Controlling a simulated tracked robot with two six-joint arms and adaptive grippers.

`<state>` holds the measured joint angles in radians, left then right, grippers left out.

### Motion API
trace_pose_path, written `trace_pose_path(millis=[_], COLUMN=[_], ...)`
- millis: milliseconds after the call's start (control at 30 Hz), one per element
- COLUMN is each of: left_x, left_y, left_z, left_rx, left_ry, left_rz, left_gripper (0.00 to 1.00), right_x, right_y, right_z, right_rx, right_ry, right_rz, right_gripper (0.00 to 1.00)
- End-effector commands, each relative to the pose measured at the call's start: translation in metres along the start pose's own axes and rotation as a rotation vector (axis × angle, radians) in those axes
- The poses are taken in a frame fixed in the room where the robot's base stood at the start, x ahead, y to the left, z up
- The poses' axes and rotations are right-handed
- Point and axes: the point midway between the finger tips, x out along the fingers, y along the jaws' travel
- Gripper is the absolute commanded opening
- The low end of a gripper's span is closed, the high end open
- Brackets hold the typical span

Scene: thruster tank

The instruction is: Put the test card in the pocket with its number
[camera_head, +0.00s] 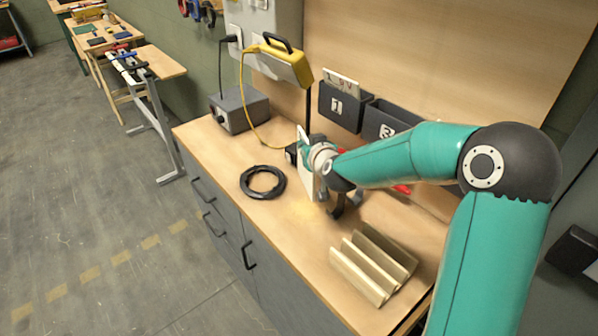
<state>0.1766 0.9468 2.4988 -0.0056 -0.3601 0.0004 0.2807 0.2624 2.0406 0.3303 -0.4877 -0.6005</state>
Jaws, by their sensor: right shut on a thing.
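My right gripper (306,154) is above the middle of the workbench, partly hidden behind its own wrist. It is shut on a white test card (305,181), held upright and seen nearly edge-on; its number cannot be read. Dark wall pockets hang on the back panel. The pocket marked 1 (350,117) has a white card (343,82) standing in it. The pocket to its right (378,116) has a label that looks like 3, and my arm covers its lower part. The held card is apart from the pockets, to their lower left. My left gripper is out of view.
A slotted beige rack (365,270) lies at the front right of the bench (300,260). A black cable coil (262,182), a grey box (238,110) and a yellow device (287,66) with a yellow cable are at left. Bench space between coil and rack is free.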

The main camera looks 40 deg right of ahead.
Motion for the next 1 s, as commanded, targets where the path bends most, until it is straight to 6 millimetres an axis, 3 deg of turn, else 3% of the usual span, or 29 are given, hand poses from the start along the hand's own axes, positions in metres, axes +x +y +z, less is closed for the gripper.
trace_pose_path(millis=[67, 500, 900, 933, 1000], left_x=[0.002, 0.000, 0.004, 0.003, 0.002], left_y=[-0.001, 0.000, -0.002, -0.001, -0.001], left_z=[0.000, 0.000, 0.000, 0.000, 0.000], left_rx=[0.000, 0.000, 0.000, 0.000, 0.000], left_ry=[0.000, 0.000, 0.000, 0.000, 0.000], left_rz=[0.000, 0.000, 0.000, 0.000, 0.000], left_gripper=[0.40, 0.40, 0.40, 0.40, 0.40], right_x=[0.006, 0.023, 0.026, 0.025, 0.025], right_y=[0.000, -0.002, -0.003, -0.003, -0.003], right_z=[0.014, 0.056, 0.060, 0.059, 0.059], right_rx=[0.000, 0.000, 0.000, 0.000, 0.000], right_ry=[-0.002, -0.001, 0.003, 0.003, 0.002], right_rz=[0.000, -0.002, -0.003, -0.003, -0.004], right_gripper=[0.00, 0.00, 0.00, 0.12, 0.23])
